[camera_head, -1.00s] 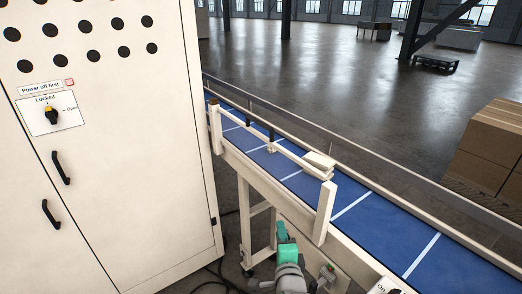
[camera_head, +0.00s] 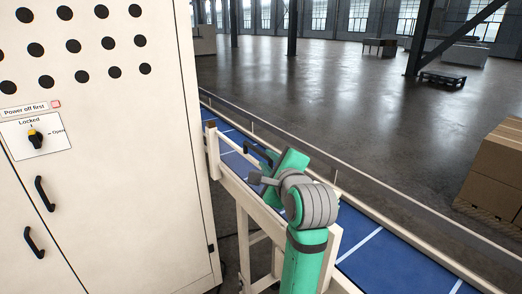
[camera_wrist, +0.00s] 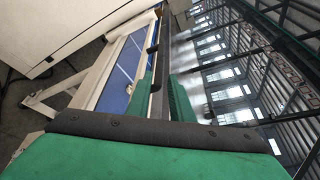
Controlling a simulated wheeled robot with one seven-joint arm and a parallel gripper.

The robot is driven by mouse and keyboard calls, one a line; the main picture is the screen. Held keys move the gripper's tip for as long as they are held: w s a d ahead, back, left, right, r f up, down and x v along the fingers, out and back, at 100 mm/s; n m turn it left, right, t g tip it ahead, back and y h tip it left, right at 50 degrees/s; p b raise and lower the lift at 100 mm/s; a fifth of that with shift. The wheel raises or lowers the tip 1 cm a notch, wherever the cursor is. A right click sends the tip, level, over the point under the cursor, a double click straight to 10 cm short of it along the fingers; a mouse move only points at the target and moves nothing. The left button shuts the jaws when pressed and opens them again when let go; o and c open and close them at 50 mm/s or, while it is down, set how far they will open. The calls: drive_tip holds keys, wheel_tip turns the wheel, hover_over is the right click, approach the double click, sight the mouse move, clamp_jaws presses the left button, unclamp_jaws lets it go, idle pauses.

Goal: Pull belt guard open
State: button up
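The belt guard is a cream rail (camera_head: 228,178) between short posts along the near side of the blue conveyor belt (camera_head: 358,245). A black handle (camera_head: 258,150) stands on it. In the wrist view a dark bar (camera_wrist: 153,38) runs ahead of my fingers beside the blue belt (camera_wrist: 131,52). My gripper (camera_head: 282,162) is over the conveyor, just right of the handle, and hides part of the guard. In the wrist view my gripper (camera_wrist: 162,95) has its two green fingers apart, with the bar's line between them. Contact with the handle cannot be told.
A tall cream cabinet (camera_head: 120,190) with a knob and black handles stands close on the left. Stacked cardboard boxes (camera_head: 495,170) are at the right beyond the belt. The floor behind the conveyor is mostly open.

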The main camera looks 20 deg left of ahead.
sight(259, 153)
drive_tip(key=x, duration=0.9)
drive_tip(key=shift+s+a, duration=0.1)
drive_tip(key=shift+a, duration=0.1)
drive_tip(key=shift+w+a+f, duration=0.15)
drive_tip(key=shift+w+a, duration=0.1)
drive_tip(key=shift+w, duration=0.4)
drive_tip(key=shift+s+a, duration=0.15)
clamp_jaws()
